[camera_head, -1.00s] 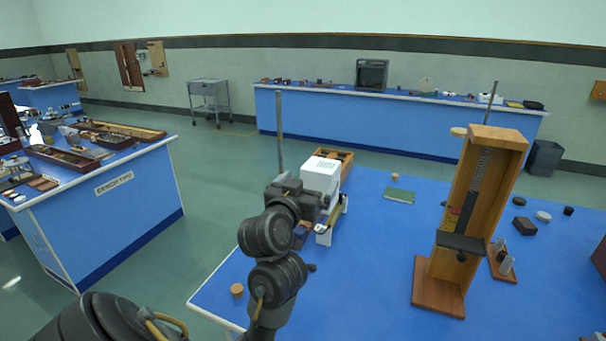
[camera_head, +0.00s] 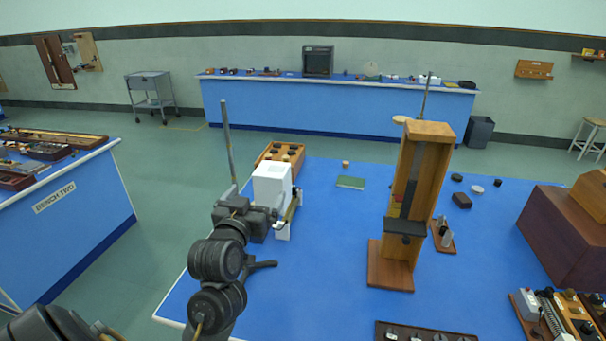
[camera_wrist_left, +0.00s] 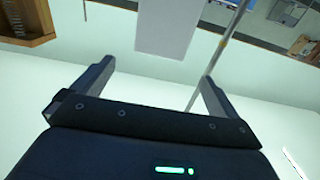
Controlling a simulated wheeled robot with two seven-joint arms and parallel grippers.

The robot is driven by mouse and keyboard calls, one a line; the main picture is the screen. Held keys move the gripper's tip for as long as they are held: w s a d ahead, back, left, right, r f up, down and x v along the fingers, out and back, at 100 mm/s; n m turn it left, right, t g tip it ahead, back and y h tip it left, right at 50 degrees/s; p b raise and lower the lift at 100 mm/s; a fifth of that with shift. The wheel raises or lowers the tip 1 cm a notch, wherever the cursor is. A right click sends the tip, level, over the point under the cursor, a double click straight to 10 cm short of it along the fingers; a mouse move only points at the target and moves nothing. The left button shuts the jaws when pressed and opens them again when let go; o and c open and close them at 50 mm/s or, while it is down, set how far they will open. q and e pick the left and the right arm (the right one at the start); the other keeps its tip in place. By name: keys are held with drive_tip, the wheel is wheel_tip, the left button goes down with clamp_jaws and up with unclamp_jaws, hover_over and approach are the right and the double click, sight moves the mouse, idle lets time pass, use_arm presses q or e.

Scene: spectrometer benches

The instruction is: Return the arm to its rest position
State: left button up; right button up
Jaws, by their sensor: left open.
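My left arm comes in from the lower left of the head view. My left gripper (camera_head: 262,212) is over the near left part of the blue bench, in front of a white box-shaped instrument (camera_head: 272,184). In the left wrist view my left gripper (camera_wrist_left: 155,80) shows its two fingers spread apart with nothing between them. A pale box face (camera_wrist_left: 168,28) shows beyond the fingers, and a thin metal rod (camera_wrist_left: 222,45) passes by the right finger. I cannot tell whether the gripper touches the instrument. My right gripper is not in view.
A tall wooden stand (camera_head: 420,180) rises from the blue bench (camera_head: 320,250) to the right. A metal rod (camera_head: 228,145) stands behind the gripper. A wooden tray (camera_head: 280,154) and a green book (camera_head: 350,183) lie farther back. Bench two (camera_head: 80,220) is at left, with floor between.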

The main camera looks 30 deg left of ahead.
use_arm(q)
drive_tip(key=s+d+f+m+g+h, duration=0.2)
drive_tip(key=s+d+f+g, duration=0.15)
drive_tip(key=f, duration=0.65)
drive_tip(key=s+d+f+m+g+h, duration=0.25)
drive_tip(key=s+d+f, duration=0.2)
drive_tip(key=f, duration=0.45)
drive_tip(key=s+d+f+m+g+h, duration=0.1)
drive_tip(key=s+d+f+g, duration=0.3)
drive_tip(key=s+f, duration=0.3)
drive_tip(key=s+d+f+g+h, duration=0.1)
drive_tip(key=s+d+f+g, duration=0.3)
drive_tip(key=s, duration=0.5)
wheel_tip(320, 180, down, 30)
drive_tip(key=s+b, duration=0.1)
drive_tip(key=b, duration=0.3)
drive_tip(key=s+a+f+g+b, duration=0.2)
drive_tip(key=s+a+f+b, duration=0.1)
drive_tip(key=s+f, duration=1.4)
wheel_tip(320, 180, down, 4)
drive_tip(key=shift+s+f+m+y+b, duration=0.1)
drive_tip(key=shift+s+m+y+b, duration=0.1)
drive_tip(key=shift+m+y+b, duration=0.2)
